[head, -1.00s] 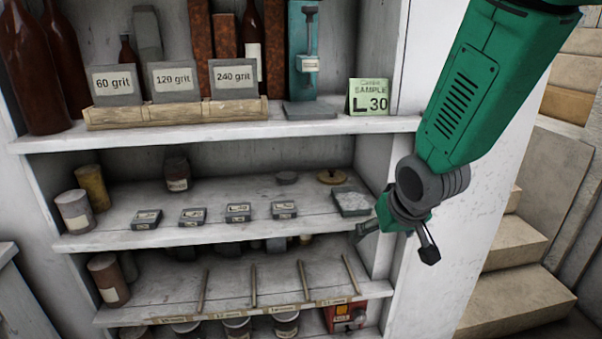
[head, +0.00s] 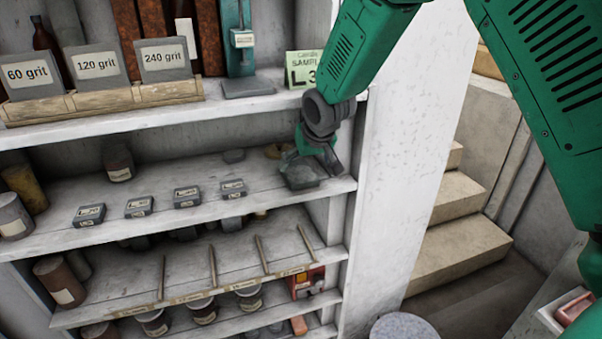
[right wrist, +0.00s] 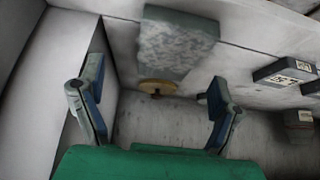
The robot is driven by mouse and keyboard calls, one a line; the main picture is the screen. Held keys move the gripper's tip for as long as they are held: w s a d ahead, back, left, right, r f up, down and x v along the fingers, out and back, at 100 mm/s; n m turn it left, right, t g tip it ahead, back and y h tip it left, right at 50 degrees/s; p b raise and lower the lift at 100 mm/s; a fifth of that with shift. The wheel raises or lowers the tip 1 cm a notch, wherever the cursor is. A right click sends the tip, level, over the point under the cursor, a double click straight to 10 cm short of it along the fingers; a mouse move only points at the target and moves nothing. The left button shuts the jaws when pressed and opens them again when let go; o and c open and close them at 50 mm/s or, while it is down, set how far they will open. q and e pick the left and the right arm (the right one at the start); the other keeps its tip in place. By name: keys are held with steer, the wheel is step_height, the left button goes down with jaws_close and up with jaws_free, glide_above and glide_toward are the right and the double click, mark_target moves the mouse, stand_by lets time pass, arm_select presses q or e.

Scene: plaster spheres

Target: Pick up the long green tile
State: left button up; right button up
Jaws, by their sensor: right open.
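A flat, mottled grey-green slab (head: 300,177), the only tile-like piece of that colour I see, lies at the right end of the middle shelf (head: 150,215). My right gripper (head: 312,165) is at the slab, partly covering it from above. In the right wrist view the gripper (right wrist: 155,82) is open, its two fingers spread and nothing between their tips. The slab (right wrist: 176,42) shows there beyond the fingertips, toward the top of the picture. I cannot tell whether a finger touches it. My left gripper is not in view.
A round tan disc with a knob (right wrist: 157,87) lies close by on the shelf. Several small labelled grey blocks (head: 187,196) stand in a row to the left. The upper shelf with a green sample card (head: 303,68) is above; the white side post (head: 345,215) is close right.

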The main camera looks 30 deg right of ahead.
mark_target(299, 171)
steer(key=f, duration=0.1)
steer(key=w+f, duration=0.2)
steer(key=shift+w+a+f, duration=0.1)
steer(key=shift+a+f, duration=0.15)
steer(key=shift+a, duration=0.05)
steer(key=shift+w+a, duration=0.1)
steer(key=shift+a, duration=0.15)
steer(key=shift+d, duration=0.5)
steer(key=c, duration=1.7)
steer(key=shift+o, duration=0.2)
steer(key=shift+f, duration=0.1)
steer(key=shift+a, duration=0.15)
